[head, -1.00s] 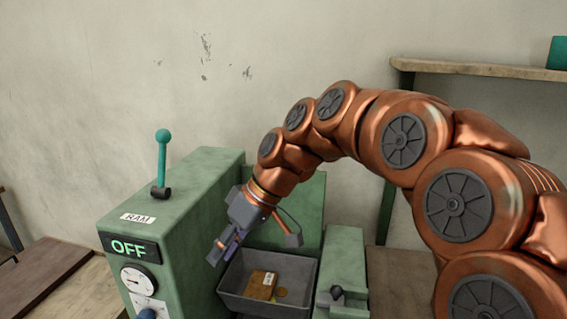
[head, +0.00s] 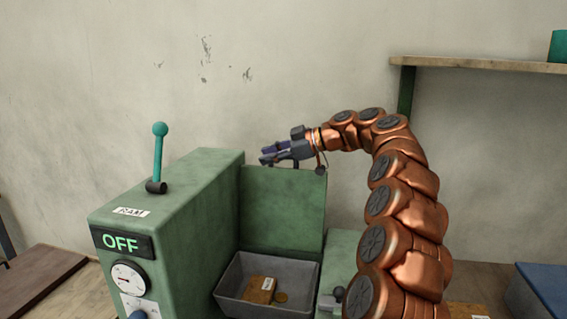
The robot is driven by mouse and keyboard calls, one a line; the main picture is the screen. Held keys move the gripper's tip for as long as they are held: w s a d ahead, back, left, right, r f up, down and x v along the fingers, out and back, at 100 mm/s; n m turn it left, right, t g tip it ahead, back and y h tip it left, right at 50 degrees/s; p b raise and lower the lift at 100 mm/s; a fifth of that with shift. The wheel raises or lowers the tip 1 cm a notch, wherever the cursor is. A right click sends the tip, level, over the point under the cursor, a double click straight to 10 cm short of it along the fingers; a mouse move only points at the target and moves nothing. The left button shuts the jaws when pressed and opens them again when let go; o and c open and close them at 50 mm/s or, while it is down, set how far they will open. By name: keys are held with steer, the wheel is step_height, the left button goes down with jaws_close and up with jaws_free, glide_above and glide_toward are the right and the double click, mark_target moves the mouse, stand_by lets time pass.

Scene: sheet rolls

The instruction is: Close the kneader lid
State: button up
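The kneader lid (head: 285,212) is a flat green panel. It stands upright, open, behind the grey kneader trough (head: 306,277). A brown block with a white label (head: 260,290) and a small round yellowish piece (head: 281,298) lie in the trough. My gripper (head: 263,154) is at the lid's top edge, its fingers pointing left with a gap between them and nothing seen held. Whether it touches the lid or is behind its edge, I cannot tell.
The green machine housing (head: 185,205) stands left of the trough, with a teal-knobbed lever (head: 158,155) labelled RAM and an OFF display (head: 121,243). A wooden shelf (head: 480,65) is at the upper right. A blue-topped bin (head: 545,285) sits at the lower right.

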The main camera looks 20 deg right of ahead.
mark_target(304, 175)
steer(key=w+d+n+t, duration=0.1)
steer(key=d, duration=0.3)
steer(key=w+d+f+n+t+h+b, duration=0.1)
steer(key=d, duration=0.3)
steer(key=w+d+f+t+b, duration=0.1)
steer(key=d, duration=0.3)
steer(key=shift+w+f+n, duration=0.15)
steer(key=shift+w+n, duration=0.05)
steer(key=shift+n, duration=0.2)
steer(key=shift+p+x, duration=1.35)
steer(key=shift+x, duration=2.55)
steer(key=shift+d+f, duration=0.1)
steer(key=shift+f, duration=0.05)
jaws_close()
